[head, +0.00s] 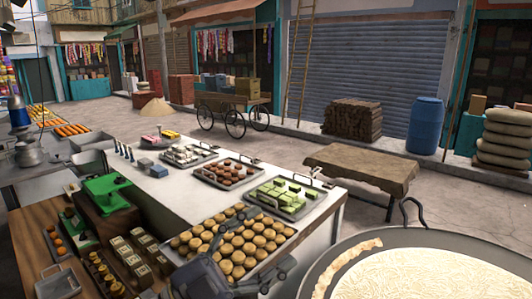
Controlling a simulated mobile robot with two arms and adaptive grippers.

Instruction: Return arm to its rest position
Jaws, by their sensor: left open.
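My left gripper (264,240) is at the bottom centre of the head view, in front of a tray of round golden sweets (228,215). Its two dark fingers are spread apart, with no object visible between them. The gripper hides part of the tray's near right side; I cannot tell its height above the tray. A wide pan (340,247) of pale milk (425,280) is at the lower right, to the right of the gripper. My right gripper is not in view.
The white counter (158,187) holds trays of brown sweets (232,173) and green sweets (284,195). A green scale (107,193) stands at left. A wooden bench (362,165) is behind the pan.

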